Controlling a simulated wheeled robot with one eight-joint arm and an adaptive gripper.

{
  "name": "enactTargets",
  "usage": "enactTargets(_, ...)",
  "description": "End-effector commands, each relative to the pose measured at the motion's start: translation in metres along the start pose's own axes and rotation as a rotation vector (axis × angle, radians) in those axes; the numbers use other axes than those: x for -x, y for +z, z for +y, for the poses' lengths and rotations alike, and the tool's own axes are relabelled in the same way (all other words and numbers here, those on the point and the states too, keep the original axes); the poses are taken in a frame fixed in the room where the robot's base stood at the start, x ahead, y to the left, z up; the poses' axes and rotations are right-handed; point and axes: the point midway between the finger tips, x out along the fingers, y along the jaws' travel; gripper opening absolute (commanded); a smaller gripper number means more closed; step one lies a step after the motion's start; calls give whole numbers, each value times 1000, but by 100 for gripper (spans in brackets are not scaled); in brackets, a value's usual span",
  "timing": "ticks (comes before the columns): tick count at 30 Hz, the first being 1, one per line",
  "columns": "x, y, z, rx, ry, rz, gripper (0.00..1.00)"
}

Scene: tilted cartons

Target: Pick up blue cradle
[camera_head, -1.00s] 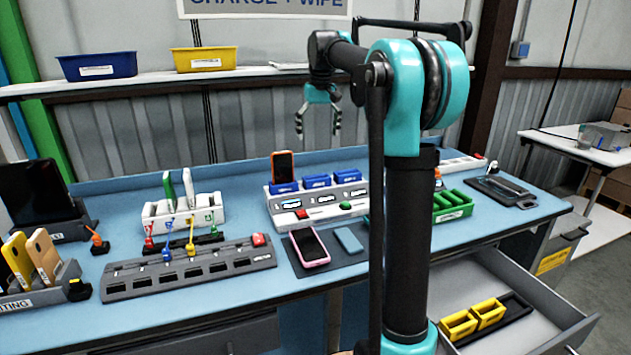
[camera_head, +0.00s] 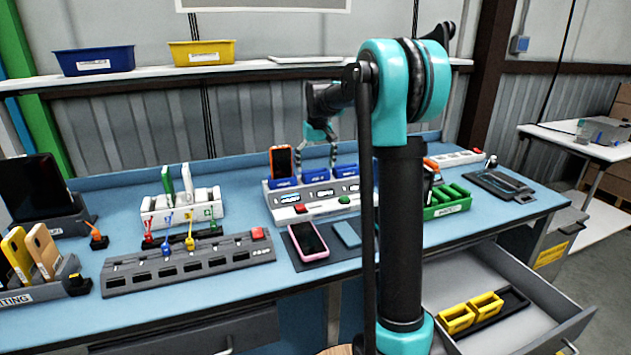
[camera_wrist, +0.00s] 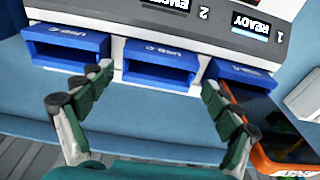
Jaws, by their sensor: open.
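Three blue cradles sit in a row on the back of a white station. The middle cradle (camera_head: 316,173) is empty; it also shows in the wrist view (camera_wrist: 160,65). The left cradle (camera_head: 284,184) holds an orange-edged phone (camera_head: 281,160). The right cradle (camera_head: 345,170) is empty and shows at left in the wrist view (camera_wrist: 65,50). My gripper (camera_head: 319,161) hangs open and empty just above the row. In the wrist view its fingertips (camera_wrist: 157,82) stand on either side of the middle cradle. I cannot tell whether they touch it.
The white station (camera_head: 312,198) has lit displays. A pink phone (camera_head: 307,240) and a grey-blue block (camera_head: 347,234) lie in front. A grey socket strip (camera_head: 190,264) and white rack (camera_head: 182,208) stand left. A green tray (camera_head: 450,200) is right. A drawer (camera_head: 545,300) hangs open.

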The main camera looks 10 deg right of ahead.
Motion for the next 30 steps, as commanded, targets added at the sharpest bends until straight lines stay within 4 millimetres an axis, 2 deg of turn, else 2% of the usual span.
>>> enactTargets(3, -18, -1, 1, 0, 0, 0, 90)
enactTargets(6, -28, -1, 1, 0, 0, 0, 90)
enactTargets(15, -32, -1, 1, 0, 0, 0, 90)
enactTargets(26, -32, -1, 1, 0, 0, 0, 45)
enactTargets(30, -32, 0, 1, 0, 0, 0, 44)
